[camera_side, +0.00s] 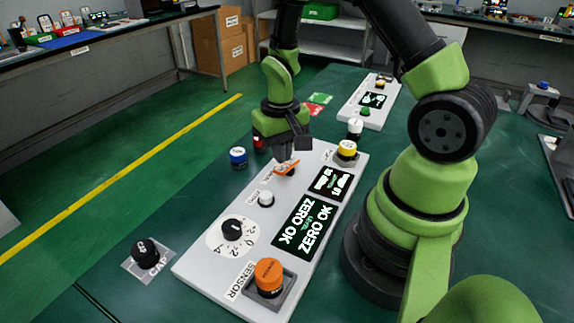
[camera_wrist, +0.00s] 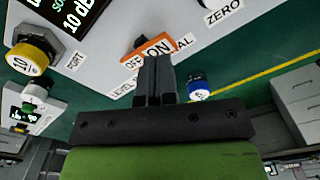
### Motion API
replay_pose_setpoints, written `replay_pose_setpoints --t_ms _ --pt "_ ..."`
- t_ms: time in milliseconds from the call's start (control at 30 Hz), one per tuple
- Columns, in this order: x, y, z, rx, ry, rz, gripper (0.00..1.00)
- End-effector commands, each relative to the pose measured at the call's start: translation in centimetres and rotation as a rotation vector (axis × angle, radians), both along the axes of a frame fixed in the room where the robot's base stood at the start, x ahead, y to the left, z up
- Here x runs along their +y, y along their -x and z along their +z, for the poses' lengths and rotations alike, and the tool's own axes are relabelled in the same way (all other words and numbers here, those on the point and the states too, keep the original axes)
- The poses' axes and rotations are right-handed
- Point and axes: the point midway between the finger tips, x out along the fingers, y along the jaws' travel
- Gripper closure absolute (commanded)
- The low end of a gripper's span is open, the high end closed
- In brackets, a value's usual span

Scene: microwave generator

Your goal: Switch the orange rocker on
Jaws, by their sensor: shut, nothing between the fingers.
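The orange rocker (camera_side: 286,167) sits at the far end of the white panel (camera_side: 205,268); its plate looks tilted. In the wrist view the orange-edged white plate (camera_wrist: 131,62) carries the words OFF on the left and ON on the right. A small black part (camera_wrist: 140,41) shows just beyond it. My gripper (camera_wrist: 154,62) is shut and empty, its fingertips right at the plate, overlapping its near edge between the two words. I cannot tell whether they touch. In the side view my gripper (camera_side: 284,158) is directly above the rocker. The fingers hide part of the plate.
A white knob (camera_side: 266,198), a black dial (camera_side: 232,230), an orange SENSOR knob (camera_side: 269,275) and lit displays (camera_side: 306,229) share the panel. A yellow-topped knob (camera_side: 346,150) is right of the gripper. A blue-topped knob (camera_side: 238,157) stands left, off the panel.

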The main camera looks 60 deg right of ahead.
Motion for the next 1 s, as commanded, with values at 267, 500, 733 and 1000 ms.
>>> replay_pose_setpoints --t_ms 267,500,733,1000 --pt "0.0 0.0 -0.1 0.000 0.000 0.000 1.00" --pt "0.0 0.0 -0.5 0.000 0.000 0.000 1.00" --pt "0.0 0.0 -0.8 0.000 0.000 0.000 1.00" --pt "0.0 0.0 -1.2 0.000 0.000 0.000 1.00"
